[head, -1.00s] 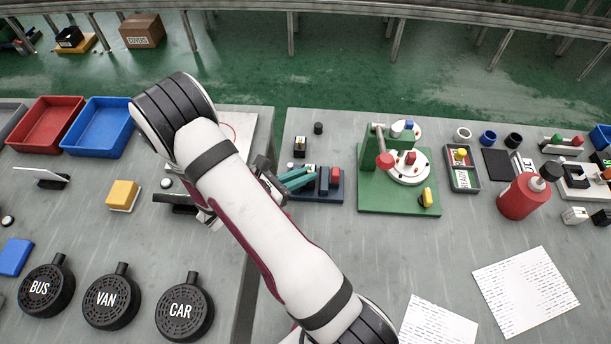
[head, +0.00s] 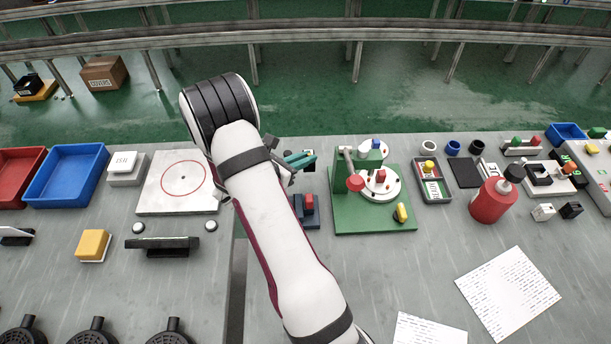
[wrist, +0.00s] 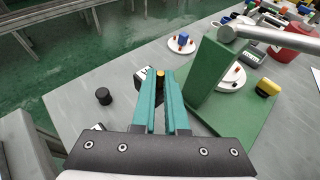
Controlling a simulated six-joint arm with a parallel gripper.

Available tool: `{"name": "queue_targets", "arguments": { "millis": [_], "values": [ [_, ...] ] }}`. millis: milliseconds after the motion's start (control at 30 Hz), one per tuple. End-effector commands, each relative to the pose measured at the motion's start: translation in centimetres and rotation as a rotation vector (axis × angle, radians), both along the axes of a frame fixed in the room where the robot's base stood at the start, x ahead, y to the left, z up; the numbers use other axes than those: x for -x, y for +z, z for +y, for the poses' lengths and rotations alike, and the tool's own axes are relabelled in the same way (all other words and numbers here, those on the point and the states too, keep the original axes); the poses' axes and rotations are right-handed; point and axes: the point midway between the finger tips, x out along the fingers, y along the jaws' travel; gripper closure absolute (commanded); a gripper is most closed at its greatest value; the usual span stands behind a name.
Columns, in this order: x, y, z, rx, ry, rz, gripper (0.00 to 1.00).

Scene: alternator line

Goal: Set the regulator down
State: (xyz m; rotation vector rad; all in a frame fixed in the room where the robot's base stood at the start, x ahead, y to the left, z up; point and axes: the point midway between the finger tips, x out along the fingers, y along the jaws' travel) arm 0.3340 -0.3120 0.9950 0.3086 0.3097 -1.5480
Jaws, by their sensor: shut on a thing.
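My gripper (wrist: 164,82), with two teal fingers, is shut on the regulator (wrist: 159,82). The regulator is a small dark piece with a brass-coloured top and a pale marked side, mostly covered by the fingers. In the head view, my gripper (head: 306,160) is behind the navy block fixture and left of the green fixture. The regulator shows there only as a small dark and white patch (head: 309,154). I cannot tell whether it touches the table.
The green fixture (wrist: 255,128) with its upright plate stands close to the right of my fingers. A black cylinder (wrist: 103,96) stands to their left. The navy fixture (head: 303,216) is on the table's near side. Bare grey table (wrist: 75,88) lies toward the far edge.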

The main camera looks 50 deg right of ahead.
Motion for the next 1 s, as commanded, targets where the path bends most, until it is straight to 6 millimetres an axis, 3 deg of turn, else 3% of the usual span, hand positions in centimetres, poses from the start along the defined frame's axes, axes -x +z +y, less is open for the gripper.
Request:
{"name": "queue_targets", "arguments": {
  "millis": [200,300,633,667,800,1000],
  "values": [
    [0.0,-4.5,0.1,0.0,0.001,0.002,1.0],
    [0.0,-5.7,0.1,0.0,0.0,0.0,1.0],
    [0.0,-6.1,0.1,0.001,-0.001,-0.002,1.0],
    [0.0,-6.1,0.1,0.001,0.0,-0.002,0.87],
    [0.0,-6.1,0.1,0.001,-0.001,-0.002,0.62],
    [0.0,-6.1,0.1,0.001,-0.001,-0.002,0.59]
  ]
}}
